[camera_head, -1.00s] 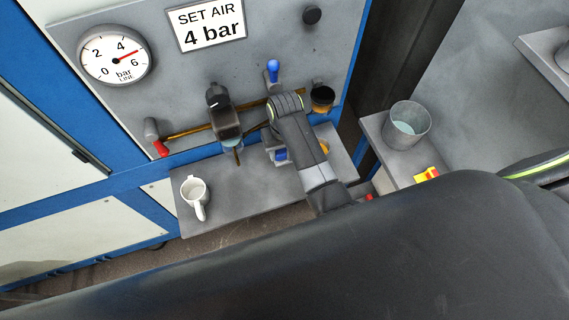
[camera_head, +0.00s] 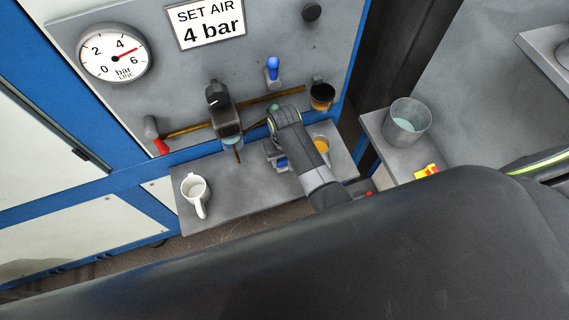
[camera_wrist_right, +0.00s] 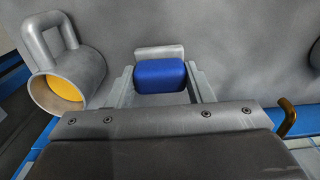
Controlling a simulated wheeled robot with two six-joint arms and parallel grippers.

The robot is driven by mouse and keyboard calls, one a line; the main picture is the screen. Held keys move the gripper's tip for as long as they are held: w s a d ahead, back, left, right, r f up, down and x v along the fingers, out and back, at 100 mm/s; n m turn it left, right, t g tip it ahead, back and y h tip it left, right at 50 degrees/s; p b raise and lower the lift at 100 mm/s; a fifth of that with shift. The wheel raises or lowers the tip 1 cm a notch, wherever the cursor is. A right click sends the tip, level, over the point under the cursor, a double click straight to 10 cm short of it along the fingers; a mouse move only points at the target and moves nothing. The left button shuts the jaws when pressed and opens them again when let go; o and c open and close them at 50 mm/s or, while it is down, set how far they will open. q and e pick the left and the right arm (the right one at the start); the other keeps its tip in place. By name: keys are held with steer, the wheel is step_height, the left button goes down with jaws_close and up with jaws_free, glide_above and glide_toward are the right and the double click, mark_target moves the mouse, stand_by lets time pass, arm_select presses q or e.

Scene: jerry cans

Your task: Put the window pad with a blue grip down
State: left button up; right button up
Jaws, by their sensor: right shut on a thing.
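The window pad is a pale grey piece (camera_wrist_right: 160,52) with a blue grip (camera_wrist_right: 160,76), seen between the fingers in the right wrist view. The blue grip also shows in the head view (camera_head: 282,164), partly covered by my right arm. My right gripper (camera_wrist_right: 163,85) is shut on the blue grip, one finger on each side. In the head view my right gripper (camera_head: 276,158) is low over the grey shelf (camera_head: 240,190). I cannot tell whether the pad touches the shelf. My left gripper is not in view.
A grey mug with orange inside (camera_wrist_right: 88,72) stands close beside the gripper. A white mug (camera_head: 195,193) stands at the shelf's left end. Bare shelf lies between. A regulator (camera_head: 224,118), pipe and blue-handled valve (camera_head: 273,70) are behind; a metal bucket (camera_head: 407,122) stands right.

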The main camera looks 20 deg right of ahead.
mark_target(285, 165)
step_height(285, 165, down, 4)
steer(key=b, duration=0.2)
steer(key=shift+r+b, duration=0.15)
steer(key=shift+b, duration=0.25)
steer(key=shift+f+b, duration=0.3)
steer(key=shift+f, duration=0.1)
steer(key=shift+s+r, duration=0.1)
steer(key=o, duration=1)
steer(key=shift+o, duration=0.2)
